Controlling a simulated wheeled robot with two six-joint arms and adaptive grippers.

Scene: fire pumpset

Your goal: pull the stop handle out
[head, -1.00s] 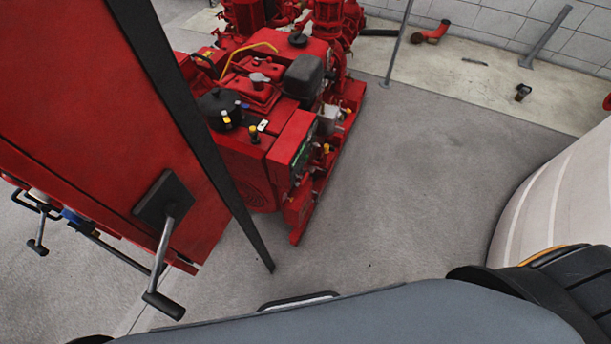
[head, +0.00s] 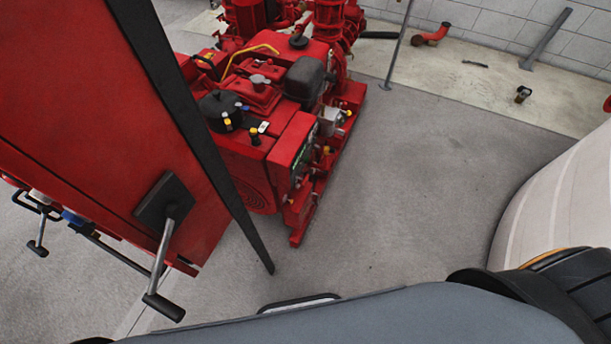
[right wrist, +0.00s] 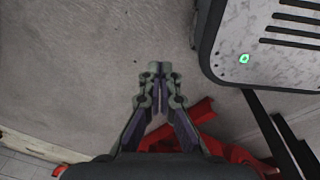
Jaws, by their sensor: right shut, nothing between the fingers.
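A red pumpset (head: 250,160) stands on the floor at upper middle in the head view, with a small panel on its near right side. A red cabinet (head: 80,110) fills the left. A metal lever (head: 164,265) with a black grip hangs from a dark plate on its edge. I cannot tell for sure which part is the stop handle. My right gripper (right wrist: 155,70) is shut and empty in the right wrist view, over bare grey floor. It touches no handle there. My left gripper is in neither view.
Smaller levers (head: 38,242) stick out under the cabinet at far left. A thin grey post (head: 398,45) stands right of the pumpset. A large white rounded body (head: 565,195) is at right. The floor between them is clear. Red parts (right wrist: 190,130) show below the right gripper.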

